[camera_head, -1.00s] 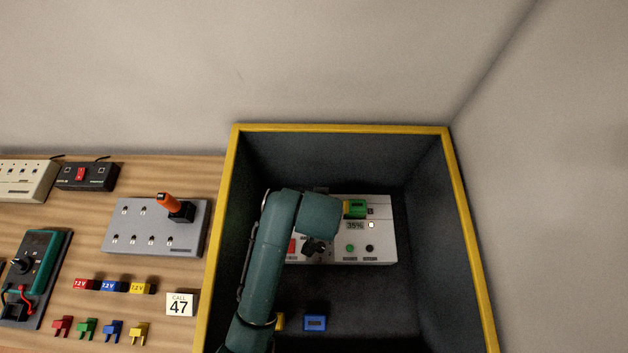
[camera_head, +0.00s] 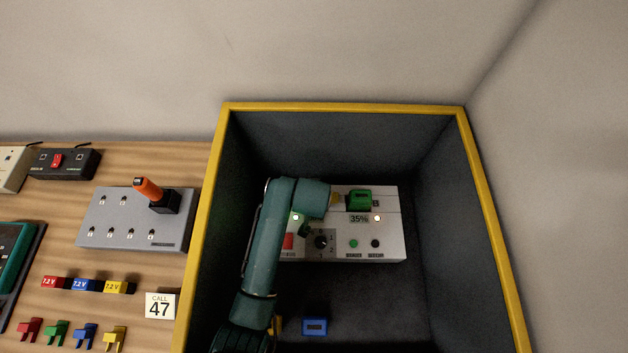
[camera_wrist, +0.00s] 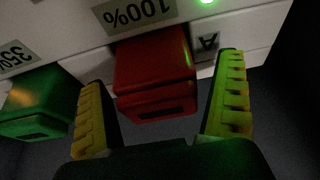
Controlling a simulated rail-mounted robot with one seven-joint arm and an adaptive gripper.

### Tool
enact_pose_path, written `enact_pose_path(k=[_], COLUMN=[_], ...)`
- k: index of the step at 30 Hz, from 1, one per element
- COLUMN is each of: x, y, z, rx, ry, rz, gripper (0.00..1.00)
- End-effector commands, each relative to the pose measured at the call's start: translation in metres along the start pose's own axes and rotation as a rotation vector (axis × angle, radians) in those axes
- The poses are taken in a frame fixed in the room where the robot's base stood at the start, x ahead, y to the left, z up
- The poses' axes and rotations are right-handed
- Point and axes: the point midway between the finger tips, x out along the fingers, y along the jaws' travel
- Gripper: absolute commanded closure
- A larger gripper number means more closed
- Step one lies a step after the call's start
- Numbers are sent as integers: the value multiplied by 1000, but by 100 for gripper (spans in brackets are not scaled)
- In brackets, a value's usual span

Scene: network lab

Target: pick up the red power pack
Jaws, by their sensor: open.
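The red power pack (camera_wrist: 152,75) sits in the white charger (camera_wrist: 265,28) under a 100% label in the wrist view. My gripper (camera_wrist: 160,85) is open, with one yellow finger on each side of the pack. The left finger stands between the red pack and a green pack (camera_wrist: 38,103). I cannot tell whether either finger touches the red pack. In the head view my arm hides the red pack and most of my gripper. The green pack (camera_head: 360,200) and charger (camera_head: 390,245) show there.
The charger stands in a deep dark bin with a yellow rim (camera_head: 345,107). A blue pack (camera_head: 315,327) lies on the bin floor. The bench at left holds a grey panel with an orange-handled lever (camera_head: 148,189), small coloured packs and a 47 card (camera_head: 160,306).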

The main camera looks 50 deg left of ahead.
Motion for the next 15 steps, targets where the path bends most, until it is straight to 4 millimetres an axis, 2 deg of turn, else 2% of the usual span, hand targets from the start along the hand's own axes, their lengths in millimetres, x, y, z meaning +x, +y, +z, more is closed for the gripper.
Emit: enact_pose_path(k=[1, 2, 8, 15], x=[12, 13, 12, 12], y=[0, 1, 1, 1], z=[2, 1, 0, 0], rx=[0, 0, 1, 1], ry=[0, 0, 1, 1], rz=[1, 1, 1, 1], gripper=[0, 0, 0, 44])
